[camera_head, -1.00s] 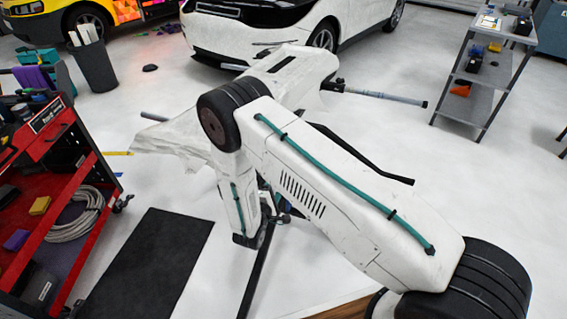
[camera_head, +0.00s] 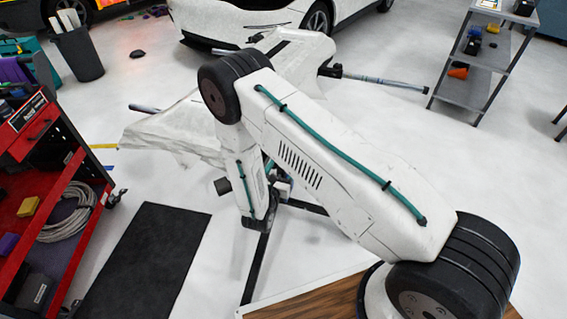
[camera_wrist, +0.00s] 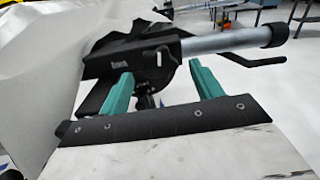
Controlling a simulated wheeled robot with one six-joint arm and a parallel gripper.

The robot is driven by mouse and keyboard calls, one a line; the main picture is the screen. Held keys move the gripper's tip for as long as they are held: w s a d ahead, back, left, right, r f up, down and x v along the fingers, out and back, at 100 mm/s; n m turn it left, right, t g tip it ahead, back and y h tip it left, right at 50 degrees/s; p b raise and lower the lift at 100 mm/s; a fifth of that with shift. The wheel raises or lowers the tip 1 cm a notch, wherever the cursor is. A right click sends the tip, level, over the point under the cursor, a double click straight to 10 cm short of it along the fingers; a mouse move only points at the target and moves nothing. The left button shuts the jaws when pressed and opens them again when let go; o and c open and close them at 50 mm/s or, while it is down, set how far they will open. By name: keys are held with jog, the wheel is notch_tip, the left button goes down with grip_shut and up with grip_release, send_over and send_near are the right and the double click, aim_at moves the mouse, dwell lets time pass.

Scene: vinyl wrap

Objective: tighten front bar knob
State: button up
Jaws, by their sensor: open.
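In the wrist view, the teal fingers of my gripper (camera_wrist: 160,68) are open and apart. Between and just beyond them is a black clamp bracket (camera_wrist: 165,62) with a small white label. A dark threaded-looking part, possibly the knob's stem (camera_wrist: 146,97), hangs below it; the knob itself is not clearly distinguishable. A grey metal bar (camera_wrist: 232,39) with a black end cap runs right from the bracket. In the head view, the bar (camera_head: 385,82) sticks out right of the stand, and my arm hides the gripper. I cannot tell whether the fingers touch the bracket.
A white wrapped panel (camera_head: 180,128) lies over the stand, whose dark legs (camera_head: 257,262) reach the floor. A red tool cart (camera_head: 92,190) stands left, a grey shelf cart (camera_head: 462,95) right, a white car (camera_head: 250,22) behind. A black mat (camera_head: 145,262) lies on open floor.

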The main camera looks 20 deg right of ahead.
jog(key=x, duration=0.2)
jog(key=shift+w+d, duration=0.2)
jog(key=shift+w, duration=0.05)
jog(key=c, duration=1)
jog(key=shift+m, duration=0.8)
jog(key=o, duration=1)
